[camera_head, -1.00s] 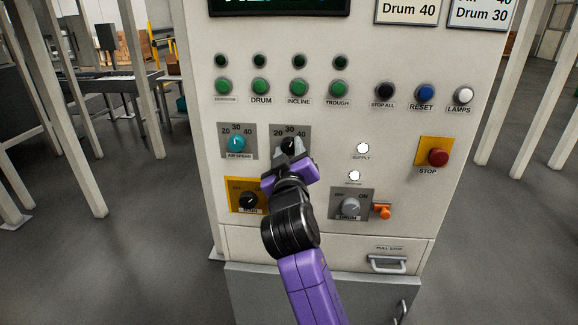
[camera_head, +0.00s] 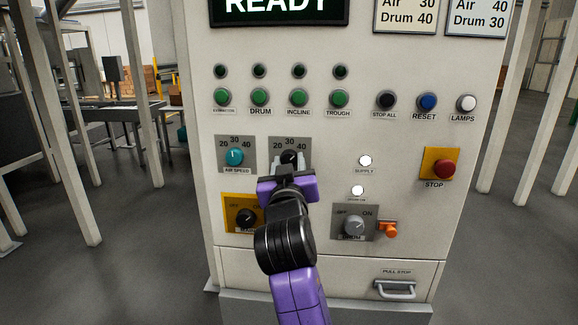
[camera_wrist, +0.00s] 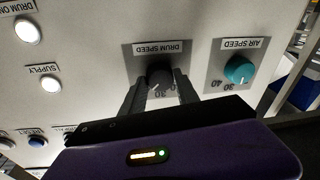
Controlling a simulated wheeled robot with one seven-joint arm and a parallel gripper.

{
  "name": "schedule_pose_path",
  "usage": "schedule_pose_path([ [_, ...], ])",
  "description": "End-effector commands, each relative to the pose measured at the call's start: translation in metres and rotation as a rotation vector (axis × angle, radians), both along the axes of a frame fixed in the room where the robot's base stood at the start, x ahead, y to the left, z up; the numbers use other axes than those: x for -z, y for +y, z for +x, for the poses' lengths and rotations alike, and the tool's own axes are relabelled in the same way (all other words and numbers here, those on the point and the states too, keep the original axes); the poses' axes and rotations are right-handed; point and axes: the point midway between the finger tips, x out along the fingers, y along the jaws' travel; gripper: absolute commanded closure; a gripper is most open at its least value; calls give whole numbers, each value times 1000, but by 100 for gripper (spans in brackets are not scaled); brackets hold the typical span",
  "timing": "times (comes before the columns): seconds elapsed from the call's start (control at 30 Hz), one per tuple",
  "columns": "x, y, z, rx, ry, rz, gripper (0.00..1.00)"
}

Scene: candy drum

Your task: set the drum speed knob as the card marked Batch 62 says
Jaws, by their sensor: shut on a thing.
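The black drum speed knob (camera_head: 290,157) sits on a grey plate with a 20, 30, 40 scale, right of the air speed knob. My gripper (camera_head: 289,166) is shut on this knob from the front. In the wrist view the fingers stand on both sides of the drum speed knob (camera_wrist: 159,76), under an upside-down DRUM SPEED label. Its pointer is hidden, so I cannot read its setting. The left card (camera_head: 406,16) shows Air 30, Drum 40. The right card (camera_head: 478,17) shows Air 40, Drum 30. Their headings are cut off, so I cannot tell which is Batch 62.
The teal air speed knob (camera_head: 235,156) is close on the left. A black knob on a yellow plate (camera_head: 245,216) and a drum OFF/ON switch (camera_head: 354,225) are below. The red stop button (camera_head: 444,168) is at right. A display (camera_head: 280,8) reads READY.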

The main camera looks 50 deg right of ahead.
Motion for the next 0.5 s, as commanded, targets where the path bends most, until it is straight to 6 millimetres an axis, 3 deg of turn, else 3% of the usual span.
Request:
schedule_pose_path([
  [0.13, 0, 1, 1, -3, -1, 2, 100],
  [0.17, 0, 1, 1, -3, -1, 2, 61],
  [0.27, 0, 1, 1, -3, 0, 1, 42],
  [0.5, 0, 0, 0, -1, 0, 0, 42],
])
